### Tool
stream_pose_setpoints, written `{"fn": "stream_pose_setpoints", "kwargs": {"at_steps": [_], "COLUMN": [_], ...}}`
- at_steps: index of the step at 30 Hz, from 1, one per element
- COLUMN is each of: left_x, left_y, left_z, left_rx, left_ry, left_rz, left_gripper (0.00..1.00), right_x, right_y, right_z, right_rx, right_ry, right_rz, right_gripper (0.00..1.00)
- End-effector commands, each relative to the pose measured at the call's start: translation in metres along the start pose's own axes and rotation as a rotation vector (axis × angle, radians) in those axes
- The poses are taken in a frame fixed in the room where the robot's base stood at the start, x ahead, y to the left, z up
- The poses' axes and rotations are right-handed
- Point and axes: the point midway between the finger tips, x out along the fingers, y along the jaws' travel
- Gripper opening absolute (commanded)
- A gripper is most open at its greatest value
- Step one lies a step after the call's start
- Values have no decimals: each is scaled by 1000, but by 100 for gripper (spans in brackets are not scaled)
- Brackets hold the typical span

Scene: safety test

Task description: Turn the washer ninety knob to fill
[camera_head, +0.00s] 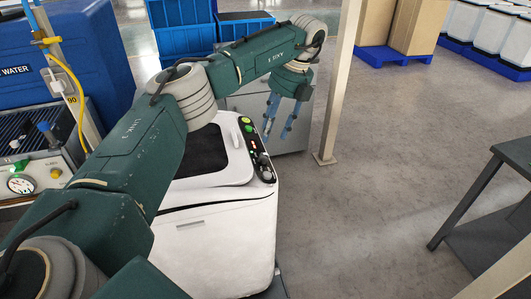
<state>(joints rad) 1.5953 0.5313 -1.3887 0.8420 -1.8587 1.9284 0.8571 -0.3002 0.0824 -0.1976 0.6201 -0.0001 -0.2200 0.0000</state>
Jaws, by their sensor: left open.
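The washer (225,225) is a white machine with a dark lid, standing in the middle of the head view. Its black control panel (257,150) runs along the right top edge, with small green and red lights. A dark round knob (262,160) sits low on this panel; its marking is too small to read. My left gripper (277,134) hangs just beyond and right of the panel, fingers pointing down. Its blue-grey fingers are apart with nothing between them, and it appears clear of the knob. My right gripper is not in view.
A pale post (340,80) stands close right of my left gripper. A grey cabinet (295,125) is behind it. A gauge box (35,175) and a blue tank (95,50) are at left. A dark table (515,150) is at right; the floor between is clear.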

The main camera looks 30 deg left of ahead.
Motion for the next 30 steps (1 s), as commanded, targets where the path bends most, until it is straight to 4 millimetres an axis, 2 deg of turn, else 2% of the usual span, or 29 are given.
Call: {"fn": "stream_pose_setpoints", "kwargs": {"at_steps": [9, 15, 26, 27, 30], "left_x": [60, 85, 93, 93, 92], "left_y": [0, -1, -2, -2, -2], "left_z": [-1, -1, -1, -1, -1], "left_rx": [2, 3, 4, 4, 4], "left_ry": [4, 3, 1, 1, 2], "left_rz": [-1, -3, -5, -5, -5], "left_gripper": [43, 43, 43, 41, 21], "right_x": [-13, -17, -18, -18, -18], "right_y": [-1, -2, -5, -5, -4], "right_z": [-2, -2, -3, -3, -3], "right_rx": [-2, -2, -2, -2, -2], "right_ry": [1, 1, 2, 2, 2], "right_rz": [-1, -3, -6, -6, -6], "right_gripper": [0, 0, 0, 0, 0]}}
